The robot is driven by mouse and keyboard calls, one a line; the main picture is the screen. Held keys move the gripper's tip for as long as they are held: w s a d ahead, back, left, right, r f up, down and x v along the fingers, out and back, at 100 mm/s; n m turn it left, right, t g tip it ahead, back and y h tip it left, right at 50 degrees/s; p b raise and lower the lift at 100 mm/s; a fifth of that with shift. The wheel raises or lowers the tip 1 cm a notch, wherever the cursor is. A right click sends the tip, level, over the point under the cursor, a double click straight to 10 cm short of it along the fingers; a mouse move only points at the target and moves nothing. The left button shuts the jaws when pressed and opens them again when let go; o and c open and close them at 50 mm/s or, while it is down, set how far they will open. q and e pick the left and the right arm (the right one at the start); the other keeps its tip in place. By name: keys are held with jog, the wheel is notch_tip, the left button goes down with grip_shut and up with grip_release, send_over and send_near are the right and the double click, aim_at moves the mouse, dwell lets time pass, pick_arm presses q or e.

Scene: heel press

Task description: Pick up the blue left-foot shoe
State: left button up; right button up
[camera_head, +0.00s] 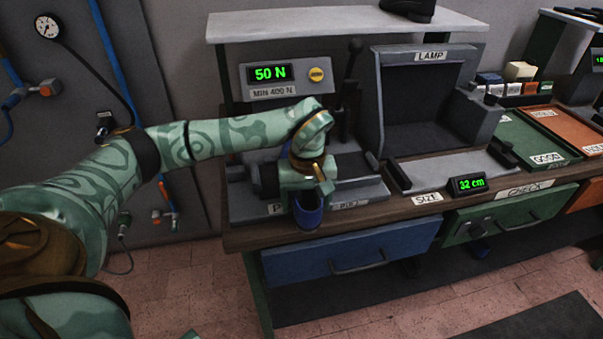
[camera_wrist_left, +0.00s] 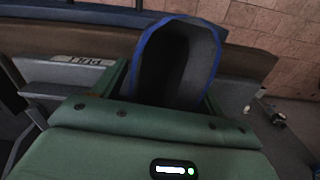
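The blue shoe (camera_head: 308,214) shows at the front edge of the bench, below my left gripper. In the left wrist view the shoe (camera_wrist_left: 217,52) has a blue rim and a dark, open inside. It sits between the two fingers of my left gripper (camera_wrist_left: 165,95), which appear to touch it on both sides. In the head view my left gripper (camera_head: 307,184) reaches down over the front of the press, and the fingertips are largely hidden. I cannot tell which foot the shoe is for, or whether it touches the bench. My right gripper is not in view.
The press panel (camera_head: 277,77) reads 50 N, beside a dark lever (camera_head: 350,75). The lamp booth (camera_head: 425,95) and size gauge (camera_head: 466,185), reading 32 cm, stand to the right. Green (camera_head: 540,140) and orange (camera_head: 570,128) trays lie beyond. Open floor lies in front.

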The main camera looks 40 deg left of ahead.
pick_arm(q)
jog(key=c, duration=0.9)
